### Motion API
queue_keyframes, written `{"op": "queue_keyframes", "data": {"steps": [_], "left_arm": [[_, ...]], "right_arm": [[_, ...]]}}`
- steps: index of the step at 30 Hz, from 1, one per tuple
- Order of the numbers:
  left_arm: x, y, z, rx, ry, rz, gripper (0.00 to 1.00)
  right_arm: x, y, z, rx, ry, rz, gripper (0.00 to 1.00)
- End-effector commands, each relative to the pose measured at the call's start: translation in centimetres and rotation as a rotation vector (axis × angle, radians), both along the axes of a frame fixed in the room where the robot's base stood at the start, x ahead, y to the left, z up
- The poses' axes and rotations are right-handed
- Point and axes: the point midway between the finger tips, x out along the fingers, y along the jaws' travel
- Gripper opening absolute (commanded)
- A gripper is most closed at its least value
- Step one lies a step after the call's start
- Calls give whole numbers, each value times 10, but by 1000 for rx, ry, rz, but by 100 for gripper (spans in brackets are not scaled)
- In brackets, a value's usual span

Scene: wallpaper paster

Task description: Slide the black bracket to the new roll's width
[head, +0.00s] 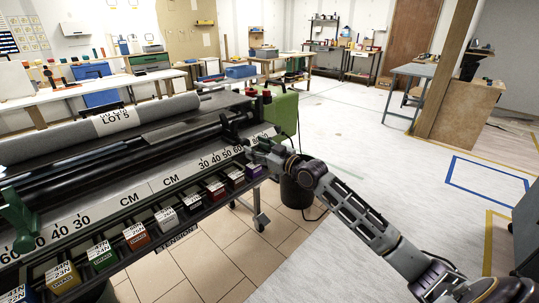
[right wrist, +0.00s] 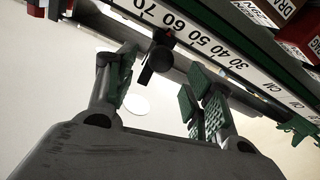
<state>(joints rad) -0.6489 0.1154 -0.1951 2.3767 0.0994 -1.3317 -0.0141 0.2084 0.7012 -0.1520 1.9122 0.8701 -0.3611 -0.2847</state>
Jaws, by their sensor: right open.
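The black bracket (right wrist: 160,55) shows in the right wrist view beside the printed CM scale, near the 60 mark. In the head view a black upright piece (head: 232,126) on the machine's rail, behind the scale, appears to be this bracket. My right gripper (head: 258,153) is at the right part of the scale in the head view. In the right wrist view its green-padded fingers (right wrist: 158,95) are spread apart, with the bracket beyond the gap between them; no contact shows. The grey roll (head: 60,138) with a LOT 5 label lies along the back of the machine. My left gripper is not in view.
The white CM scale (head: 150,188) runs along the machine's front, above a row of coloured labelled blocks (head: 136,236). A green end housing (head: 285,112) and a black bin (head: 298,190) stand at the right. The floor right of the machine is open.

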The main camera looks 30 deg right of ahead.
Motion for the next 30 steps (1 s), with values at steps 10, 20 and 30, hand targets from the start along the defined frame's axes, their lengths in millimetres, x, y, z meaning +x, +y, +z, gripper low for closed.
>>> {"op": "queue_keyframes", "data": {"steps": [10, 20, 30], "left_arm": [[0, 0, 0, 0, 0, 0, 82], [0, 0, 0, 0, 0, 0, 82], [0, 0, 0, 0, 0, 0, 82]], "right_arm": [[-24, -10, -1, -2, 2, 1, 53], [-42, -18, -2, -1, 3, -1, 53], [-51, -21, 0, 0, 1, 0, 53]]}}
